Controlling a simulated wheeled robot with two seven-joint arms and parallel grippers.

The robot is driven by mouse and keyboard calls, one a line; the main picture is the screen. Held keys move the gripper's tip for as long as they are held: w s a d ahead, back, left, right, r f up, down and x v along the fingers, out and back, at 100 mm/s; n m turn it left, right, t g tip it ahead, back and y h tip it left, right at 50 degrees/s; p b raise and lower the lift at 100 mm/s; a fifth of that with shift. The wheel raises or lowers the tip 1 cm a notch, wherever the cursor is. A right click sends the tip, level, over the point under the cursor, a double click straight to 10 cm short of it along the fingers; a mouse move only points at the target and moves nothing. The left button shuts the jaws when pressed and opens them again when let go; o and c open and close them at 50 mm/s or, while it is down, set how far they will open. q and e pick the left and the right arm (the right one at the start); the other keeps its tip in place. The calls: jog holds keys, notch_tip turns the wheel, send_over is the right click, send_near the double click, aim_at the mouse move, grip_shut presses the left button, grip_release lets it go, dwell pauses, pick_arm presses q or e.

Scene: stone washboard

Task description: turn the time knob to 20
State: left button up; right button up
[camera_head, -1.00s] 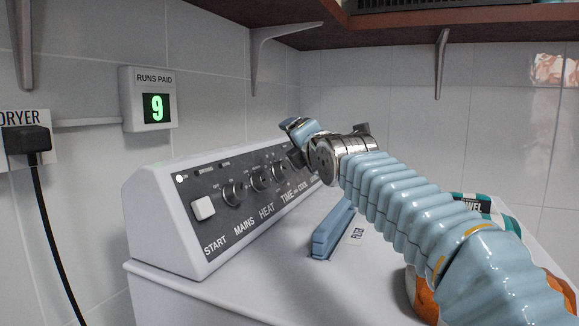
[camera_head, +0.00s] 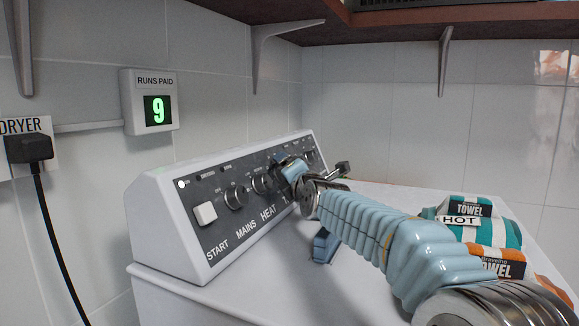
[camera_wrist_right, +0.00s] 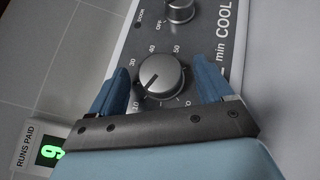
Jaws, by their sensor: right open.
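The time knob (camera_wrist_right: 160,76) is a round grey dial on the dark panel, ringed by minute marks, with 10, 30, 40 and 50 readable in the right wrist view. Its pointer line slants to the lower left, towards the 10 side; the exact mark is unclear. My right gripper (camera_wrist_right: 163,84) is open, with one blue finger on each side of the knob; contact is not clear. In the head view, my right gripper (camera_head: 293,168) covers the time knob and part of its label. My left gripper is not in view.
The sloped dryer panel also carries a white start button (camera_head: 205,213), the mains knob (camera_head: 236,196), the heat knob (camera_head: 262,183) and the cool knob (camera_wrist_right: 180,10). Folded towels (camera_head: 485,232) lie at the right. A runs paid display (camera_head: 157,110) on the wall reads 9.

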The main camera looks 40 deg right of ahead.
jog(key=shift+w, duration=0.1)
jog(key=c, duration=1)
jog(key=shift+c, duration=0.2)
jog(key=shift+d+m+g, duration=0.1)
jog(key=shift+m+g, duration=0.4)
jog(key=m+g, duration=0.4)
jog(key=shift+w+r+h, duration=0.1)
jog(key=shift+r+h, duration=0.2)
jog(key=shift+h, duration=0.1)
jog(key=shift+w+r+m+g+y, duration=0.1)
jog(key=shift+m+g+y, duration=0.3)
jog(key=shift+m+g, duration=0.6)
